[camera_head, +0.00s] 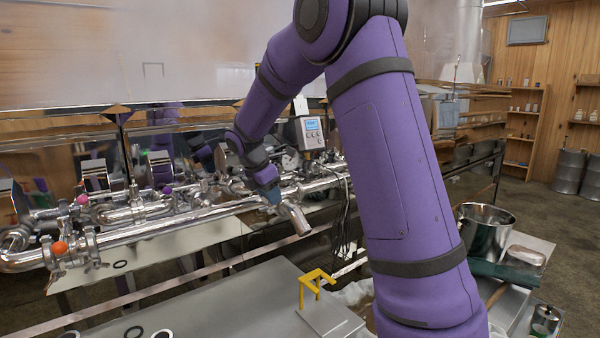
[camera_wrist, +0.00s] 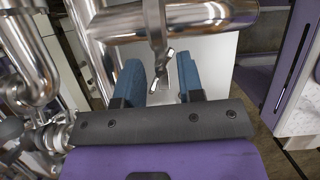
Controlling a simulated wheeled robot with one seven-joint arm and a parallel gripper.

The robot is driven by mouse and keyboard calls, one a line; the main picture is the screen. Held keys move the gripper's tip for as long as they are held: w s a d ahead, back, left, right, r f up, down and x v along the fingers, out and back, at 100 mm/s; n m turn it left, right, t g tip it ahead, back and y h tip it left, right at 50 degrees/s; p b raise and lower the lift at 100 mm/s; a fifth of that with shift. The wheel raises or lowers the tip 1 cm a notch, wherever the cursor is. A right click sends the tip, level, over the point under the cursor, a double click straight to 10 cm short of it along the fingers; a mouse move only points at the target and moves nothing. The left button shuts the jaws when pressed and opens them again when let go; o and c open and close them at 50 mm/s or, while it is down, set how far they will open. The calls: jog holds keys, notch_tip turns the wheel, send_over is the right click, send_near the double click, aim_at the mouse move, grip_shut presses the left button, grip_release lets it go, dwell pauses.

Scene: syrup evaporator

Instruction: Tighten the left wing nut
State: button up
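My gripper (camera_head: 272,195) is at the shiny pipework, close to the open, downward-slanting pipe end (camera_head: 295,218). In the wrist view its two blue fingers (camera_wrist: 161,70) stand apart. A thin metal stem (camera_wrist: 157,28) comes down from a pipe clamp toward the gap between them, with small bright edges near its lower end. It may be a wing nut on its bolt, but its shape is not clear. I cannot tell whether either finger touches it. In the head view my gripper and arm hide this spot, and I cannot single out the left wing nut there.
Steel pipes (camera_head: 150,232) with clamps and an orange ball (camera_head: 60,248) run along the left. A grey metal table (camera_head: 235,300) in front carries black rings and a yellow bracket (camera_head: 315,281). A steel pot (camera_head: 485,230) stands at right, beyond my arm.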

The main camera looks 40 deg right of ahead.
jog(key=shift+n+t, duration=0.5)
jog(key=shift+n, duration=0.6)
jog(key=v, duration=1.1)
jog(key=s+a+r+m+y, duration=0.1)
jog(key=s+m, duration=0.4)
jog(key=s, duration=0.6)
jog(key=s+a+r+m+t+y, duration=0.1)
jog(key=s+a+r+m, duration=0.1)
jog(key=s+m, duration=0.4)
jog(key=s, duration=0.5)
jog(key=shift+s+a+t+y, duration=0.2)
jog(key=shift+a+t+y, duration=0.1)
jog(key=shift+a, duration=0.1)
